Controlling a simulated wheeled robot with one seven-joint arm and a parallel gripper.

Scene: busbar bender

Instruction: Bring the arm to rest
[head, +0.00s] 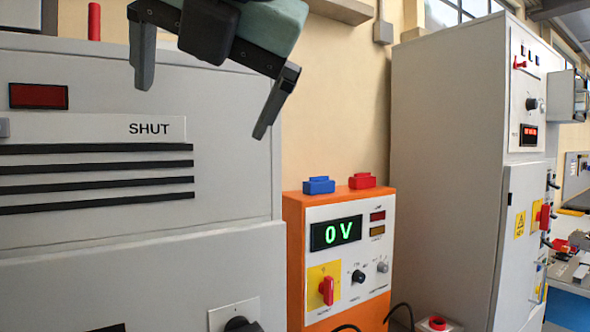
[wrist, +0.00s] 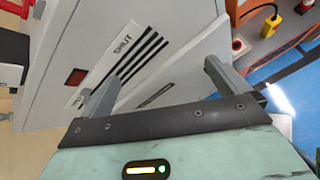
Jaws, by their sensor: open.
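My gripper (head: 203,108) is at the top of the head view, with its two dark fingers spread wide and nothing between them. It hangs in front of the upper part of a grey cabinet marked SHUT (head: 90,235). In the wrist view my gripper (wrist: 162,82) is also open and empty, and the SHUT panel (wrist: 120,60) shows beyond the fingers. I cannot tell the exact gap between the fingers and the cabinet, but no contact shows.
An orange power unit (head: 295,250) reading 0 V stands right of the cabinet, with a blue block (head: 319,185) and a red block (head: 362,180) on top. A tall grey cabinet (head: 445,130) stands further right. A bench (head: 572,285) shows at the right edge.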

